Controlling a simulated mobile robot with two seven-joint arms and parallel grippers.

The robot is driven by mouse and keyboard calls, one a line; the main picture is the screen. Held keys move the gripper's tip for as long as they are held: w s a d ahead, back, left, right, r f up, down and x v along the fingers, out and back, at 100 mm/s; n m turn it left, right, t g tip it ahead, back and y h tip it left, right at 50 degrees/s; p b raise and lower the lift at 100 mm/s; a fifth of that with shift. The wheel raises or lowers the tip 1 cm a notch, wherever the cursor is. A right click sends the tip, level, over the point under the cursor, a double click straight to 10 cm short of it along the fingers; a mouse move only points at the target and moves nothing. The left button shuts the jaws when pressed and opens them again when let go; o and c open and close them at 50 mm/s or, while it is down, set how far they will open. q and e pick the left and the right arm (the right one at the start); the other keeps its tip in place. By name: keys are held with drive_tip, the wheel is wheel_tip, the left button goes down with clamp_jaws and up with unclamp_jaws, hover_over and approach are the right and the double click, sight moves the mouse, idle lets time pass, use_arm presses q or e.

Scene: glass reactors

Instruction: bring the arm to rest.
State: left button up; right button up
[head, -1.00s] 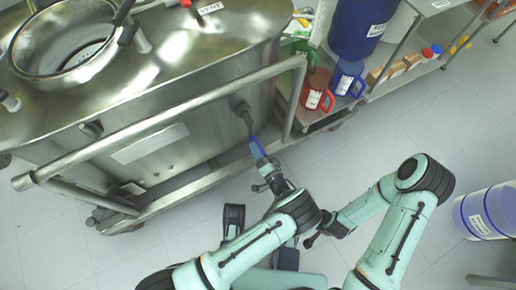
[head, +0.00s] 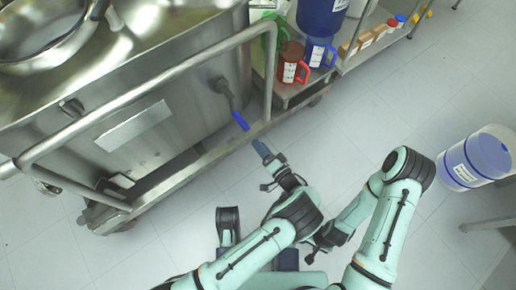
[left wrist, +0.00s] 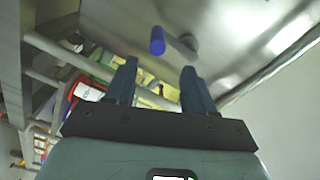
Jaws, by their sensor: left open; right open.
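My left gripper (head: 260,147) is low in front of the steel reactor vessel (head: 130,140) in the head view. Its fingers are open and empty in the left wrist view (left wrist: 158,78). The blue valve handle (head: 240,120) sticks out from the vessel's side, a little beyond the fingertips and apart from them. In the left wrist view the handle (left wrist: 157,41) shows past the gap between the fingers. My right gripper (head: 312,252) is small and dark beside my left forearm. It is open, and nothing shows in it.
A steel rail (head: 150,92) runs along the vessel's front. A low shelf (head: 300,97) to its right holds a red jug (head: 290,62), a blue jug (head: 316,55) and a blue drum (head: 322,15). A blue-and-white container (head: 478,158) stands at the right. Floor between is clear.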

drive_tip(key=shift+s+d+f, duration=0.1)
drive_tip(key=shift+s, duration=0.45)
